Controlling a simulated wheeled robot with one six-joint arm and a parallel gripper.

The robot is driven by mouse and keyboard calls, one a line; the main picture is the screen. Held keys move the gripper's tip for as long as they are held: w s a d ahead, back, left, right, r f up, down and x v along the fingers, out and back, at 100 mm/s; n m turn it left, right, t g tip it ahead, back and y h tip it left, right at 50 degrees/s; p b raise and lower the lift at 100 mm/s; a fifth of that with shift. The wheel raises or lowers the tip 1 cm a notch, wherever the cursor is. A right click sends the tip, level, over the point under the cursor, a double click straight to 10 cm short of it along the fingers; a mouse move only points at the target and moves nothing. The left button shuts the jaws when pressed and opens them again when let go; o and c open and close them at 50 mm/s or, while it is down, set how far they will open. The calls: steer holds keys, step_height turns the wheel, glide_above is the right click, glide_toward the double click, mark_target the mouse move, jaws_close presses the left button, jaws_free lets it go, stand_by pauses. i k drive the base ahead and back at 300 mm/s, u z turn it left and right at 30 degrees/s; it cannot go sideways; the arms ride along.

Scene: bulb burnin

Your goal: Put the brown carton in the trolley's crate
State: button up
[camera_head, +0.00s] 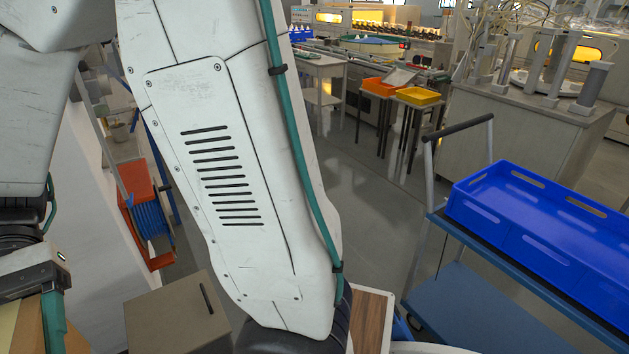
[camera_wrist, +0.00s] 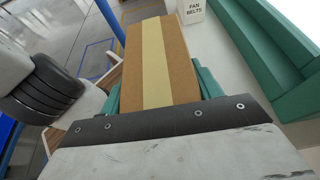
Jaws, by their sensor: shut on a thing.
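The brown carton (camera_wrist: 183,60) has a pale tape strip down its middle. It is between the teal fingers of my gripper (camera_wrist: 160,92) in the wrist view, and the gripper is shut on it. In the head view the carton (camera_head: 32,335) shows only in part at the lower left corner, beside a teal finger (camera_head: 53,320). The trolley's blue crate (camera_head: 540,225) sits on the trolley's top deck (camera_head: 500,257) at the right of the head view. The visible part of the crate's inside looks empty. The carton is far to the left of the crate.
My arm blocks the middle of the head view. A grey-brown box (camera_head: 165,320) with a slot stands at the lower left. The trolley's handle (camera_head: 458,131) rises at its far end. Clear floor (camera_head: 375,215) lies left of the trolley. A "FAN BELTS" label (camera_wrist: 194,10) shows beyond the carton.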

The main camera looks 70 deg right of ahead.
mark_target(522, 210)
steer(key=z, duration=3.85)
steer(key=i, duration=0.3)
steer(key=z, duration=0.4)
